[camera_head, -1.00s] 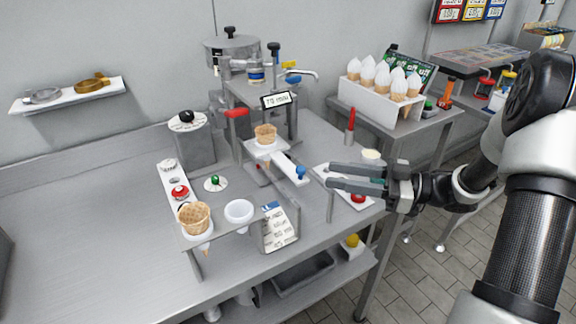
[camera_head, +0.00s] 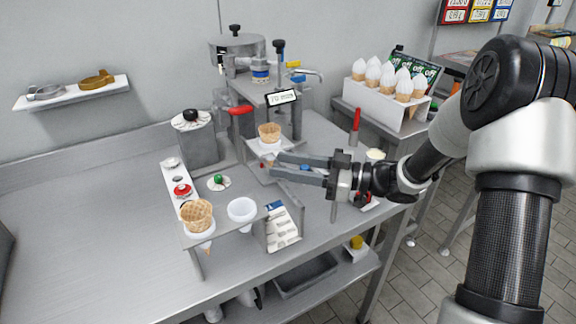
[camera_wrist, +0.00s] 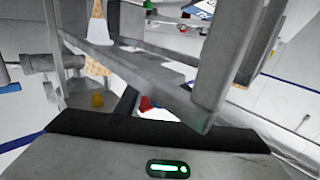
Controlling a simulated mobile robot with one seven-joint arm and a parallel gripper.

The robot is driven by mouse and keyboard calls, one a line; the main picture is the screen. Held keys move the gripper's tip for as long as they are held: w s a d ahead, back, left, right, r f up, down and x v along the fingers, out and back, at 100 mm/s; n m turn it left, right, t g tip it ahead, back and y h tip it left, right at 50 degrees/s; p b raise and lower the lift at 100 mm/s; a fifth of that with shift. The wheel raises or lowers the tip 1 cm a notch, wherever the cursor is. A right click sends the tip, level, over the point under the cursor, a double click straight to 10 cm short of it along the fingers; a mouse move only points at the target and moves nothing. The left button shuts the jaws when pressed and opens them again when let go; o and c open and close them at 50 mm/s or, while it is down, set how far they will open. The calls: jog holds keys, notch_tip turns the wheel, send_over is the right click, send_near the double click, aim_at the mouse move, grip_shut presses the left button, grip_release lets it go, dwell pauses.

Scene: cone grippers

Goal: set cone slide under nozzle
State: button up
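The white cone slide (camera_head: 258,147) sticks out from the front of the grey dispensing machine (camera_head: 262,92), with a waffle cone (camera_head: 269,131) upright in it. The cone is below the machine's upper deck; I cannot make out the nozzle or whether the cone is in line with it. The slide's blue knob (camera_head: 305,167) shows between my gripper's fingers. My gripper (camera_head: 273,165) is open, its two fingers pointing left across the slide's front part and hiding much of it. I cannot tell whether a finger touches the knob. The wrist view is cluttered and does not show the knob clearly.
A stand holds a waffle cone (camera_head: 197,214) and a white cup (camera_head: 241,210) at the front. A red lever (camera_head: 240,109) juts from the machine's left. A red-handled tool (camera_head: 355,122) stands to the right. A white rack of wrapped cones (camera_head: 384,99) is farther right. The left counter is clear.

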grip_shut()
jog(key=shift+w+a+p, duration=0.2)
jog(key=shift+w+a, duration=0.35)
jog(key=shift+w, duration=0.25)
jog(key=shift+w+a+p, duration=0.15)
jog(key=shift+w+a, duration=0.35)
jog(key=shift+w, duration=0.3)
jog(key=shift+r, duration=0.1)
grip_release()
jog(key=shift+w+a, duration=0.1)
jog(key=shift+w, duration=0.05)
jog(key=s+d, duration=0.1)
jog(key=d, duration=0.7)
jog(key=s+d+p, duration=0.1)
jog(key=s+d, duration=0.1)
jog(key=d, duration=0.7)
jog(key=shift+s, duration=0.25)
jog(key=shift+w, duration=0.1)
